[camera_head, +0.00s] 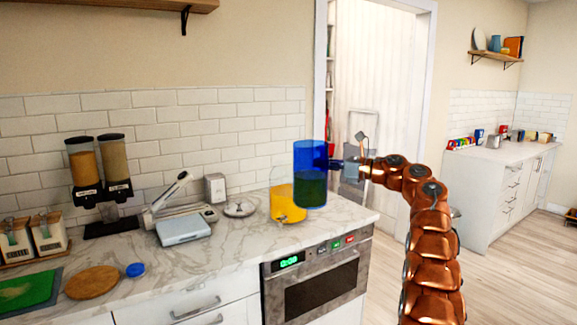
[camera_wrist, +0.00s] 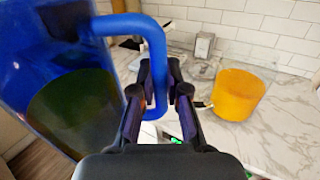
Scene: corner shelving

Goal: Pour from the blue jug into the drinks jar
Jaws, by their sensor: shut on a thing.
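The blue jug (camera_head: 311,160) is see-through, with dark liquid in its lower half. It is upright and raised, partly in front of the drinks jar in the head view. My gripper (camera_head: 362,168) is shut on the jug's handle (camera_wrist: 157,55), from the right. In the wrist view the jug (camera_wrist: 50,60) fills the left side and my gripper (camera_wrist: 158,98) has its fingers at the handle. The clear drinks jar (camera_head: 280,180) stands on the counter with orange liquid in its lower part. The liquid also shows in the wrist view (camera_wrist: 237,95); the jug partly hides the jar in the head view.
A round glass lid (camera_head: 240,207) lies on the marble counter (camera_head: 225,247) left of the jar. A scale-like appliance (camera_head: 184,228), a napkin holder (camera_head: 215,188) and cereal dispensers (camera_head: 100,172) stand farther left. A built-in oven (camera_head: 318,280) sits below the counter.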

